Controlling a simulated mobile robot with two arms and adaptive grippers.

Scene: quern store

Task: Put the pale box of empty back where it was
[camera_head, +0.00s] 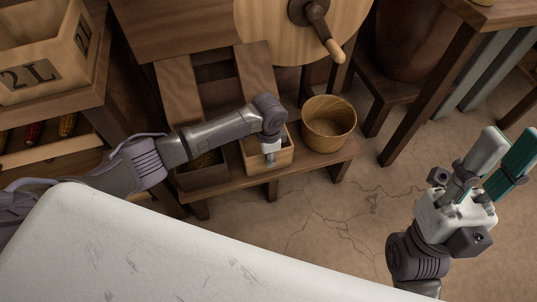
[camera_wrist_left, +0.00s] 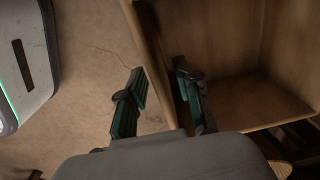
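The pale wooden box (camera_head: 284,158) is on the low bench, between a darker bin and a round tub. In the left wrist view the box (camera_wrist_left: 245,100) fills the upper right, and the part of its inside that shows is empty. My left gripper (camera_head: 270,156) points down at the box's front side. In the left wrist view its fingers (camera_wrist_left: 162,82) are apart, one over the floor outside and one over the box, with the box's wall between them. Contact cannot be told. My right gripper (camera_head: 508,140) is raised at the right, open and empty.
A round wooden tub (camera_head: 328,124) stands right of the box on the low bench (camera_head: 318,164). A darker bin (camera_head: 205,172) is to its left, partly behind my arm. A crate marked 2L (camera_head: 45,60) is at upper left. Cracked floor (camera_head: 340,215) lies clear in front.

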